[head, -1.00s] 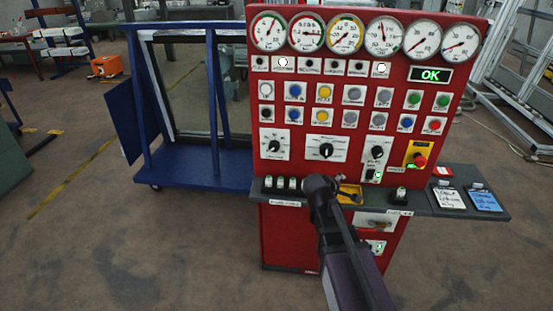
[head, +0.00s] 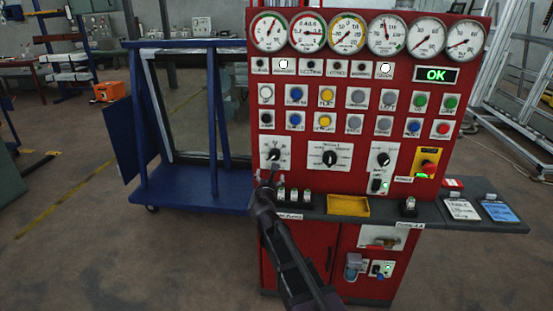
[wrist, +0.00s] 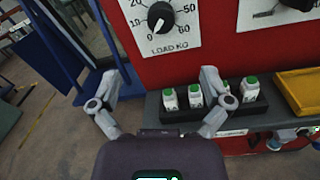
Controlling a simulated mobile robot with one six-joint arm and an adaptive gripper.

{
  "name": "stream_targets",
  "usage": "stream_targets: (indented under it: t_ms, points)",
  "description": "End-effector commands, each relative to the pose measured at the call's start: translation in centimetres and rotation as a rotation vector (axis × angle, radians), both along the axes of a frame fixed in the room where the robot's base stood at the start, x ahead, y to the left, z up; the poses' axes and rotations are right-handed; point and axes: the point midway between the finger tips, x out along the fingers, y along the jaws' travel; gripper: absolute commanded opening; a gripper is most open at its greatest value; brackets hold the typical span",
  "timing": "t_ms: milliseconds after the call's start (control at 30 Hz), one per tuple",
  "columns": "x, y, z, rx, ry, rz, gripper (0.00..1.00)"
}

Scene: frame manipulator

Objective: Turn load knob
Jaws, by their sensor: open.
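The load knob (head: 273,154) is a round black knob with a light pointer on a white dial plate, at the lower left of the red panel. In the wrist view the load knob (wrist: 161,17) sits on a plate marked "LOAD KG" with a number scale around it. My gripper (head: 267,178) is just below the knob in the head view. In the wrist view my gripper (wrist: 154,82) has its two grey fingers apart with nothing between them. The knob is ahead of the fingertips, and they look apart from it.
A dark shelf (head: 380,211) juts out below the panel. A blue cart (head: 190,190) stands left. Another knob (head: 330,158) is right of the load knob.

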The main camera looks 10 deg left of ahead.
Motion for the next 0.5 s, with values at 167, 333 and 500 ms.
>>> stream_targets:
  t_ms: [167,333,500]
  points:
    - [0.0,-0.1,0.0,0.003,0.000,-0.002,0.98]
    - [0.5,-0.1,0.0,0.004,0.001,-0.004,0.98]
    - [1.8,-0.1,0.0,0.004,0.001,-0.005,0.98]
